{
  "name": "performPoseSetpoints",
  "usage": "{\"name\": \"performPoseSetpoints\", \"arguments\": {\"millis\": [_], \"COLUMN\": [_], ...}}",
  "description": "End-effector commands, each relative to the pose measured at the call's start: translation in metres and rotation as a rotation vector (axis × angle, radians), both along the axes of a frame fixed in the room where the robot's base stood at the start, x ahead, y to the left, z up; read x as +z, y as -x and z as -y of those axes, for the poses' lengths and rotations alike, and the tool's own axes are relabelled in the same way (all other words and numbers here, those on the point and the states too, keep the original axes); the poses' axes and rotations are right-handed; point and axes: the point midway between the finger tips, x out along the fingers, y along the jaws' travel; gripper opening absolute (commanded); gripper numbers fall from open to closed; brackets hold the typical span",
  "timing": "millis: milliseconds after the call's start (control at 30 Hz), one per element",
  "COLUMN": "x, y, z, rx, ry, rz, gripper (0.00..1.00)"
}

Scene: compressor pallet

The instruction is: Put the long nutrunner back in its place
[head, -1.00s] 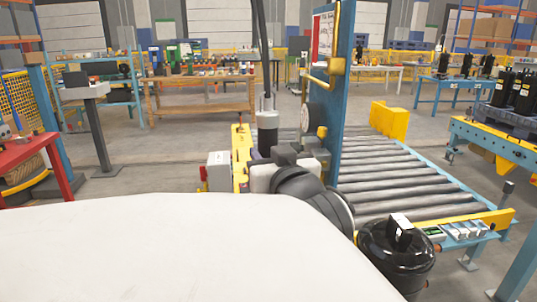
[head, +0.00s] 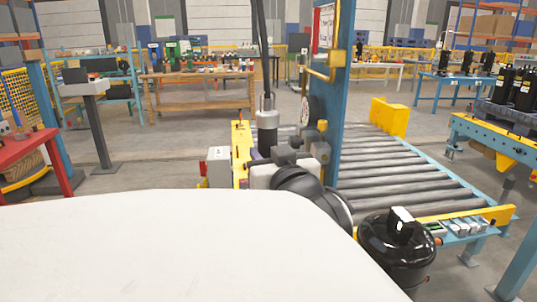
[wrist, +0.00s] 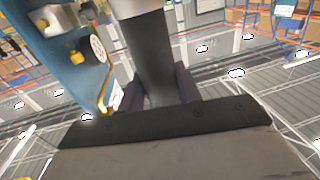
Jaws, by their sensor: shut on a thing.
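The long nutrunner (head: 267,124) is a grey and dark upright cylinder with a dark cable rising from its top. In the head view it stands left of the blue post, over the near left end of the roller conveyor. My gripper is shut around it; in the wrist view the dark fingers (wrist: 158,88) lie on both sides of the tool's dark shaft (wrist: 150,50). In the head view my arm hides much of the gripper and the tool's lower end. I cannot make out its place for certain.
The blue post (head: 342,100) with a yellow handle (head: 322,74) and a round gauge stands close right of the tool. The roller conveyor (head: 400,175) lies behind it. A black canister (head: 398,255) is at the front right. A white surface (head: 150,250) fills the foreground.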

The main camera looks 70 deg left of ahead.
Motion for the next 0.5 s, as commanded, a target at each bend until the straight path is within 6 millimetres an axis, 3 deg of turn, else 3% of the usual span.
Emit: {"name": "performPoseSetpoints", "arguments": {"millis": [500], "x": [-0.0063], "y": [-0.0002], "z": [0.0011], "rx": [-0.001], "ry": [-0.008], "rz": [0.001], "gripper": [0.00]}}
